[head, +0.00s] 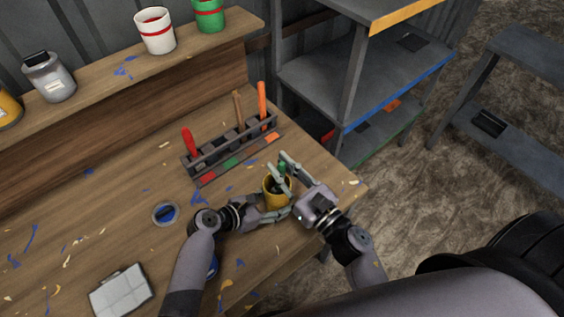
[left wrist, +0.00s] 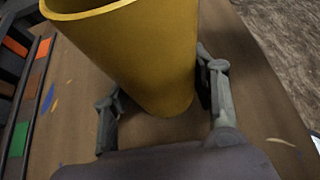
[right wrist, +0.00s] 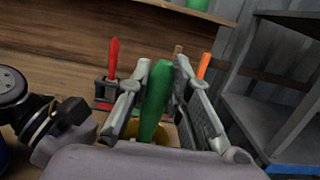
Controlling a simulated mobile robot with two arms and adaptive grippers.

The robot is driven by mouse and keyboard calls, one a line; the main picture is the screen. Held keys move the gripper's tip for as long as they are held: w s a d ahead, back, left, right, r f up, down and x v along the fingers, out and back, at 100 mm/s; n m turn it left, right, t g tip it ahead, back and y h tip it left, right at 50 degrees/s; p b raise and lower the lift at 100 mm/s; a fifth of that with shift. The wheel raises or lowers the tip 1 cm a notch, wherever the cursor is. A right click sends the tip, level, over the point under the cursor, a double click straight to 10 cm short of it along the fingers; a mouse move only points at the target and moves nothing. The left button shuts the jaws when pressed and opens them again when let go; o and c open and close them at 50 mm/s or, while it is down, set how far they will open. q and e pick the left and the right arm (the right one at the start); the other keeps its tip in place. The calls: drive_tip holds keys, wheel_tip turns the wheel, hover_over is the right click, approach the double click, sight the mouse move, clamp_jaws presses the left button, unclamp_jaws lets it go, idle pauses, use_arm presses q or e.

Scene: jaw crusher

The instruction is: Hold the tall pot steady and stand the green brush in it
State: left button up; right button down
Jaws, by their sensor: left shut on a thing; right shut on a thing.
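The tall pot (head: 275,195) is yellow and stands upright on the workbench near its right edge. It fills much of the left wrist view (left wrist: 140,55). My left gripper (head: 279,214) is low at the pot, with a finger on each side of it, shut on it. The green brush (right wrist: 157,100) shows its green handle between the fingers of my right gripper (right wrist: 160,85), which is shut on it. In the head view my right gripper (head: 280,168) is directly over the pot's mouth. The brush's lower end is hidden, so I cannot tell how deep it reaches.
A rack (head: 230,150) with red, brown and orange handled tools stands behind the pot. A blue-centred round item (head: 166,213) and a grey flat case (head: 121,291) lie to the left. A shelf (head: 250,28) holds cans. Metal shelving (head: 345,85) stands beyond the bench.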

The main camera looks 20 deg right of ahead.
drive_tip(key=shift+f, duration=0.1)
drive_tip(key=c, duration=1.4)
unclamp_jaws()
drive_tip(key=shift+s, duration=0.1)
drive_tip(key=v, duration=1.2)
use_arm(q)
drive_tip(key=o, duration=0.9)
